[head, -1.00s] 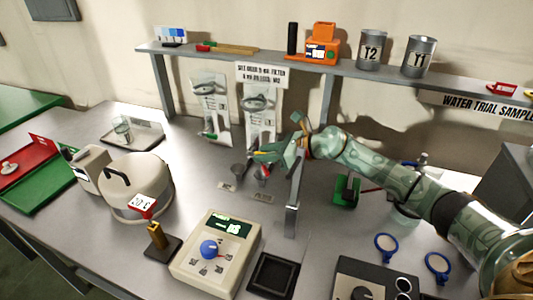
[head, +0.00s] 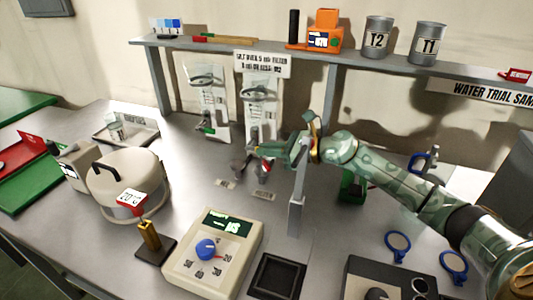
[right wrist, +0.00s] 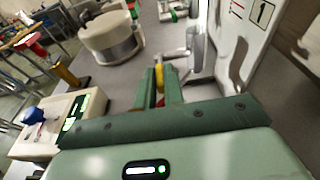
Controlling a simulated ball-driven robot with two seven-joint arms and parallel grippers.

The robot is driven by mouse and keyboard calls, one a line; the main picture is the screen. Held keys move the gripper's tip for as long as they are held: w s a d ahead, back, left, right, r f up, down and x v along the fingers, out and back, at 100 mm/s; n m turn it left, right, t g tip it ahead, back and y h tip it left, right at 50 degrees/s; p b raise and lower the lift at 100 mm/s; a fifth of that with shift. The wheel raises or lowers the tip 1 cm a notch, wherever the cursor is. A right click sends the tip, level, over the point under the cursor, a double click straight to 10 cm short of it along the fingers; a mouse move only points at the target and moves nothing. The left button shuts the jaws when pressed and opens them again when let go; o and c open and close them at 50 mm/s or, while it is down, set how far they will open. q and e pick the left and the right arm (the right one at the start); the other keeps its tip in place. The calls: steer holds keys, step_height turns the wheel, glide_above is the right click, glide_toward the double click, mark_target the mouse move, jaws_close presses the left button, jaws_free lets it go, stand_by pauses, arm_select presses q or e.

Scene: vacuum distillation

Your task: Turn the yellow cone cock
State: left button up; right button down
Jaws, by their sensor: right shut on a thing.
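The yellow cone cock (right wrist: 159,77) shows as a small yellow piece between the fingers of my right gripper in the right wrist view. My right gripper (right wrist: 156,82) is shut on it, and the fingers hide most of it. In the head view, my right gripper (head: 264,150) reaches in from the right in front of the right-hand glass filter panel (head: 261,103). The cock itself cannot be made out there. A red and white part (head: 266,166) shows just below the fingertips. My left gripper is not in view.
A grey post (head: 297,200) stands close in front of my right wrist. The control box with a blue knob (head: 206,249), a black tray (head: 275,277) and a round lidded pot (head: 128,185) stand nearby. A shelf (head: 220,49) with cans runs above.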

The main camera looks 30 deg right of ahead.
steer(key=c, duration=1.5)
jaws_free()
steer(key=p+v, duration=0.1)
steer(key=v, duration=1.1)
